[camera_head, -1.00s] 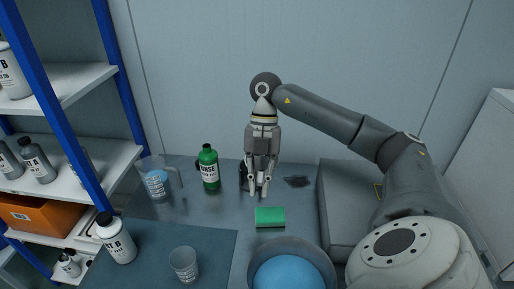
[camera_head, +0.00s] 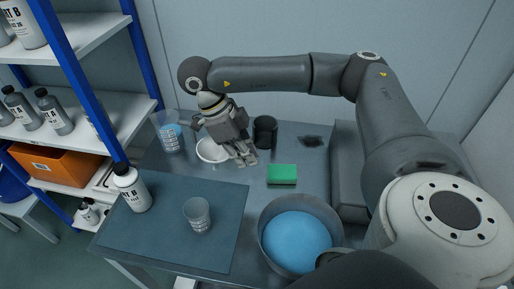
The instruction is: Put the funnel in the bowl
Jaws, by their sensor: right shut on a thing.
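The funnel (camera_head: 209,153) is a white, round-mouthed piece at the left of my right gripper's fingers, above the back part of the bench. My right gripper (camera_head: 246,159) is shut on it, tilted with its fingers pointing down and to the right; the gripper hides part of the funnel and the grip itself. The bowl (camera_head: 267,250) is a wide grey one with blue contents at the front right of the bench, apart from the funnel and nearer to me. My left gripper is not in view.
A green sponge (camera_head: 282,175) lies between the gripper and the bowl. A black cup (camera_head: 265,132) stands behind, a beaker (camera_head: 170,138) at the back left. A white bottle (camera_head: 131,190) and a clear cup (camera_head: 197,215) stand on the dark mat (camera_head: 222,235). Shelves are at left.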

